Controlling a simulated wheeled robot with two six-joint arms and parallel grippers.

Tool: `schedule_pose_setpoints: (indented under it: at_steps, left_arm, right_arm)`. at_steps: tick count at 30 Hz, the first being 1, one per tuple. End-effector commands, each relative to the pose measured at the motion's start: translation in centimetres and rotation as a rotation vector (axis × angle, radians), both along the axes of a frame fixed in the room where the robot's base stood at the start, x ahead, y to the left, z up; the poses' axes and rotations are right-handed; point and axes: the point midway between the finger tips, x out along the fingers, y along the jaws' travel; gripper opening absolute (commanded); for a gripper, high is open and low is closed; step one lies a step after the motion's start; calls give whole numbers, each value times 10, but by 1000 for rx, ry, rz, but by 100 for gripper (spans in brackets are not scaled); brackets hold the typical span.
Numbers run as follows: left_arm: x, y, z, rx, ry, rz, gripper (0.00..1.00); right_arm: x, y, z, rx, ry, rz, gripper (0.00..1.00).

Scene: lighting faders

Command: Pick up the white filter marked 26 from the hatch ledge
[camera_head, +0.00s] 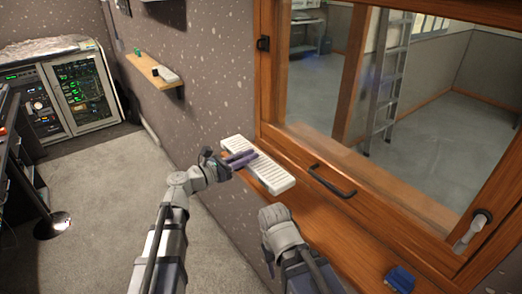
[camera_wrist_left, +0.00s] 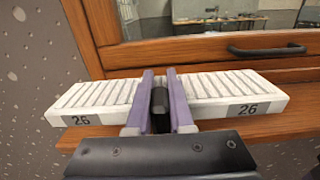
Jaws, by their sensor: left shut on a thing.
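The white filter (camera_head: 266,172) is a long slatted block at the hatch ledge (camera_head: 340,231), below the wooden window frame. In the left wrist view the filter (camera_wrist_left: 228,88) shows grey labels reading 26 at both ends. My left gripper (camera_head: 240,159) is shut on the filter near its middle; its purple fingers (camera_wrist_left: 160,98) lie across the slats. I cannot tell whether the filter touches the ledge. My right arm (camera_head: 283,235) comes in from the bottom, but its fingertips cannot be made out.
A black handle (camera_head: 332,182) is on the window frame right of the filter. A blue object (camera_head: 400,279) sits on the ledge at the lower right. A small wall shelf (camera_head: 152,72) holds a few items. Equipment racks (camera_head: 78,90) stand at the far left, with open floor before them.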

Motion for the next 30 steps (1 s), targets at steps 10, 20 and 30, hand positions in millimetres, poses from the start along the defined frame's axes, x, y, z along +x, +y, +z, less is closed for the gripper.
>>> schedule_pose_setpoints:
  at_steps: [10,20,30]
  left_arm:
    - [-54,74,0,-1,-1,5,0]
    - [-76,105,0,-1,-1,1,0]
    - [-79,109,0,-1,-1,-1,0]
  right_arm:
    - [0,0,0,0,0,0,50]
    - [0,0,0,0,0,0,50]
    - [0,0,0,0,0,0,50]
